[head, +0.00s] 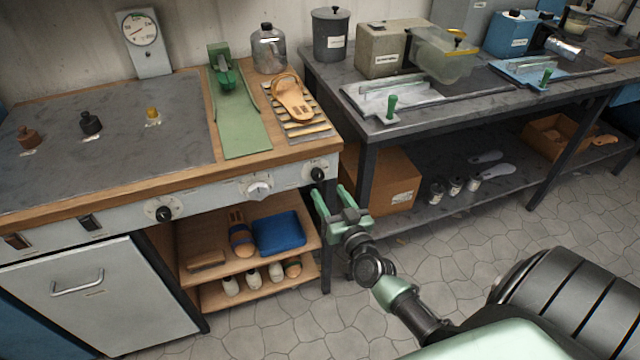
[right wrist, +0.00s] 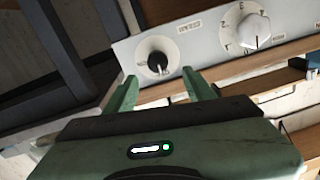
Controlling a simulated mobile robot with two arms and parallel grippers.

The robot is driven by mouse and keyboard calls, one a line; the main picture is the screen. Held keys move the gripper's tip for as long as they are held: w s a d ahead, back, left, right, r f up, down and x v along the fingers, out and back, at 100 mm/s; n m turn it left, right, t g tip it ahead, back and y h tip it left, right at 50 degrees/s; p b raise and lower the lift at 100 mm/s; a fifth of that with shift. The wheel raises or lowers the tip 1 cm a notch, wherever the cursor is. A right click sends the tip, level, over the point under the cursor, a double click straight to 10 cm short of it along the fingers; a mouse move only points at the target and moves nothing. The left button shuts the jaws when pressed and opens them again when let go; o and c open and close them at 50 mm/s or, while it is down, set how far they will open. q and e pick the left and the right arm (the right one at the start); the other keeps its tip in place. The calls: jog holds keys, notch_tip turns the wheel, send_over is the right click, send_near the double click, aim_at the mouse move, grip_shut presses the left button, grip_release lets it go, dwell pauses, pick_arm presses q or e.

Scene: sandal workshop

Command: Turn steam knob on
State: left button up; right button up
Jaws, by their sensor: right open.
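A black round knob with a pale pointer mark (head: 317,173) is at the right end of the workbench's light front panel. It also shows in the right wrist view (right wrist: 157,62), beyond and between my fingertips; its label is too small to read surely. A white dial knob (head: 257,188) sits beside it, also in the right wrist view (right wrist: 254,28). Another black knob (head: 163,214) is farther left. My right gripper (head: 331,193) is open and empty, just in front of and below the right-end knob, seemingly apart from it. My left gripper is not in view.
Below the panel, an open shelf (head: 215,266) holds a blue folded cloth (head: 279,234) and sandals. A dark table (head: 440,120) stands close on the right, its leg near my gripper. A cardboard box (head: 388,182) is under it. The tiled floor in front is clear.

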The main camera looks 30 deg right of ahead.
aim_at(320, 177)
jog(key=w, duration=0.1)
jog(key=w+d, duration=0.1)
jog(key=w, duration=0.3)
jog(key=shift+w+d+f, duration=0.2)
jog(key=shift+w+d, duration=0.05)
jog(key=shift+d, duration=0.1)
jog(key=shift+w, duration=0.4)
grip_shut()
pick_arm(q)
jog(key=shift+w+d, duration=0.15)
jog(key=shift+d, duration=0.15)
